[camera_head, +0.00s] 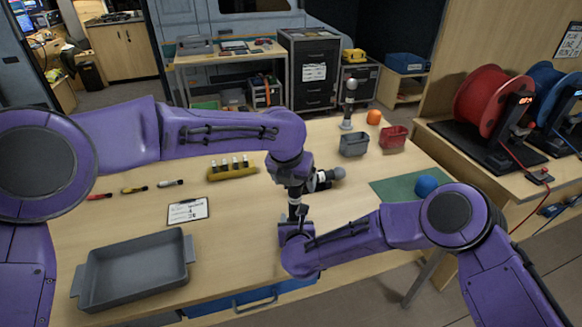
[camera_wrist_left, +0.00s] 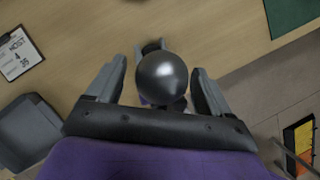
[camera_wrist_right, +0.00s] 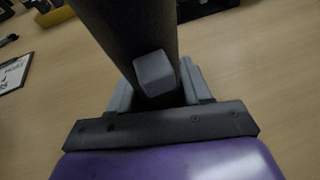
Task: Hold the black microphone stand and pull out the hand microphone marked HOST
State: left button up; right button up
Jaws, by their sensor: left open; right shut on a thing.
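My right gripper (camera_wrist_right: 158,88) is shut on a thick dark cylinder with a grey block on its side (camera_wrist_right: 155,72), which looks like the hand microphone's body. No HOST mark shows on it. My left gripper (camera_wrist_left: 160,75) is open, its fingers on either side of a dark round microphone head (camera_wrist_left: 162,78). In the head view both hands are close together over the table, and a grey ball (camera_head: 339,173) on a dark body shows beside them. An upright stand with a round grey top (camera_head: 349,86) stands at the back. My arms hide part of the hands.
A clipboard (camera_head: 188,211) reading HOST lies left of the hands, with a grey tray (camera_head: 84,284) in front. A yellow rack (camera_head: 222,174), grey bin (camera_head: 354,145), red bin (camera_head: 393,138), orange ball (camera_head: 374,117) and blue ball (camera_head: 426,186) are also on the table.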

pick_arm(q)
jog(key=shift+x, duration=1.15)
jog(key=c, duration=1.2)
jog(key=o, duration=0.4)
jog(key=c, duration=0.4)
jog(key=shift+r, duration=2.3)
jog(key=shift+r, duration=0.2)
jog(key=shift+r, duration=1.45)
